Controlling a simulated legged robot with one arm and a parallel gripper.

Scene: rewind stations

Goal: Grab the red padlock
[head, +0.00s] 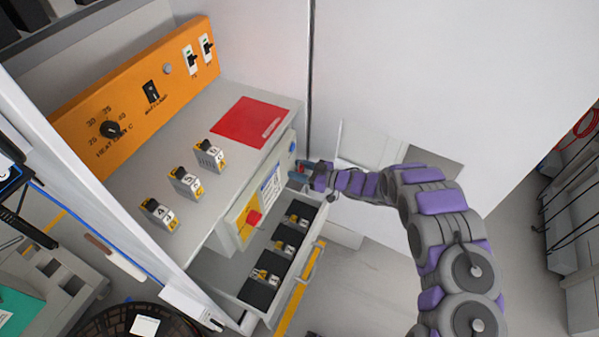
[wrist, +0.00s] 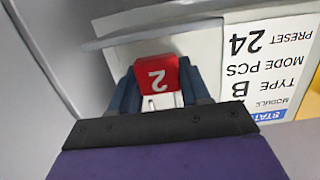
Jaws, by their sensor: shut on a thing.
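The red padlock (wrist: 158,76), marked with a white 2, sits between the two dark blue fingers of my gripper (wrist: 158,92) in the wrist view. The fingers are shut on its sides. A pale grey part shows under the red body. In the head view my gripper (head: 305,173) is at the right front corner of the grey cabinet, above the open drawer. The padlock is too small there to make out clearly.
A white label card (wrist: 268,62) is close beside the padlock. The open drawer (head: 237,300) holds several small modules. A red square (head: 232,128) and several numbered modules are on the cabinet top, before an orange panel (head: 85,125). White walls stand behind my arm.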

